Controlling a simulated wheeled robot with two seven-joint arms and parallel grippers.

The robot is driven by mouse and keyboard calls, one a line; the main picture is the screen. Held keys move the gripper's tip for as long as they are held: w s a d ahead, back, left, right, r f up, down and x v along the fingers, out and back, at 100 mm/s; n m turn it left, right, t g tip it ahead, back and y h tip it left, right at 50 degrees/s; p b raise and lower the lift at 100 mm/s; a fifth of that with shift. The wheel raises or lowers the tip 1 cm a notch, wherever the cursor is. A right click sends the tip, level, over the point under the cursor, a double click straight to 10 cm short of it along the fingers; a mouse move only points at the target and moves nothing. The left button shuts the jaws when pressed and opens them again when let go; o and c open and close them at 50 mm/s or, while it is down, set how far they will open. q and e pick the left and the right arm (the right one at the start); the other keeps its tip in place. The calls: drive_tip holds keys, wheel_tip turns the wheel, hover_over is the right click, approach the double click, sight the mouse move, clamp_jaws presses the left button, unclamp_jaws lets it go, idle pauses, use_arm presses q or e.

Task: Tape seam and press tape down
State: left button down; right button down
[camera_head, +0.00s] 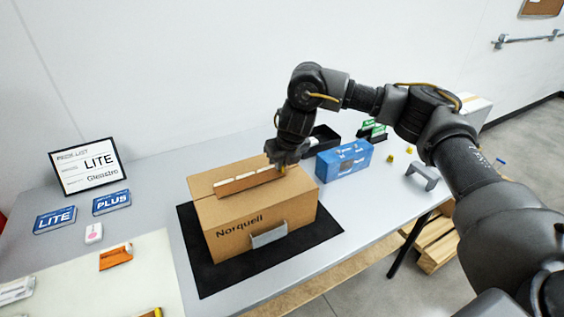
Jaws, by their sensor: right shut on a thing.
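A closed cardboard box (256,215) marked "Norquell" stands on a black mat (201,278) on the table. A long orange-brown tape strip (245,183) with a pale, broken upper edge runs along the middle of the box top. It appears to stand up from the top; whether it touches the seam all along is unclear. My right gripper (281,167) points down at the strip's right end, just above the box top, and is shut on that end as far as I can see; its fingertips are small and dark. My left gripper is not in view.
A blue box (344,160) and a dark tray (322,140) stand behind the box on the right. A grey bracket (423,175) is near the right edge.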

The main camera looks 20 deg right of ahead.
drive_tip(key=c, duration=1.5)
unclamp_jaws()
wheel_tip(320, 180, up, 7)
drive_tip(key=p, duration=0.7)
drive_tip(key=shift+c, duration=0.4)
